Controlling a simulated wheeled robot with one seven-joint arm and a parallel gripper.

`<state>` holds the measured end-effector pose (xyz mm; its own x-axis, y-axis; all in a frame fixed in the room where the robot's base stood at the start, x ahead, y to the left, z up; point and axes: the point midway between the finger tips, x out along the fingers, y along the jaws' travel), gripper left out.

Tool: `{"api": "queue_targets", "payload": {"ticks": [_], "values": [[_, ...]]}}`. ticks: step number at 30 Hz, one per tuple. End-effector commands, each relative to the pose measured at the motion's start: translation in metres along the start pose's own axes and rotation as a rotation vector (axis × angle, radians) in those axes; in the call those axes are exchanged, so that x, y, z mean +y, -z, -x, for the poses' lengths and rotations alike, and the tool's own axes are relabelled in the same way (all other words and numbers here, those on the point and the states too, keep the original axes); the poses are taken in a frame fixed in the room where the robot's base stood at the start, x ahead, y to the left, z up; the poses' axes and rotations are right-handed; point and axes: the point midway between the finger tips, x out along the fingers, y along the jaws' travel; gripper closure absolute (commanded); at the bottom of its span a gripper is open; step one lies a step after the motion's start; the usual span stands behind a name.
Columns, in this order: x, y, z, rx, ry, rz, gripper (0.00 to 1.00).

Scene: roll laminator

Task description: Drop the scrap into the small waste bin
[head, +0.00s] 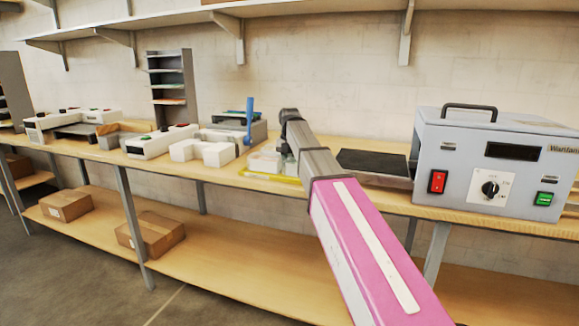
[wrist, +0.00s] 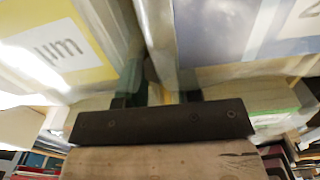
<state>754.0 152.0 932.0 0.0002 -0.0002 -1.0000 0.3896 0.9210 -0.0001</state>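I cannot make out the scrap or the small waste bin for certain in either view. My gripper (wrist: 158,82) shows in the wrist view as a dark bar with two dark fingers standing apart. No held thing is clear between them; a narrow greenish-brown strip shows in the gap. The fingers are close to two pale packages, one with a yellow label (wrist: 58,45) at the left and one with a blue-grey label (wrist: 215,32) at the right.
The long wooden bench (head: 225,176) carries a grey-blue machine (head: 467,160) at right, a dark flat plate (head: 372,161), pale tubs (head: 264,160) left of my arm, and white devices (head: 162,141) further left. Cardboard boxes (head: 150,233) sit on the lower shelf. Wall shelves run above.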

Motion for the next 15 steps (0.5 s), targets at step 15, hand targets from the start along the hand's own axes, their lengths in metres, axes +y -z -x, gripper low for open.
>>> {"api": "queue_targets", "payload": {"ticks": [15], "values": [[0.0002, -0.0002, 0.0034, 0.0, 0.0, 0.0, 0.95]]}}
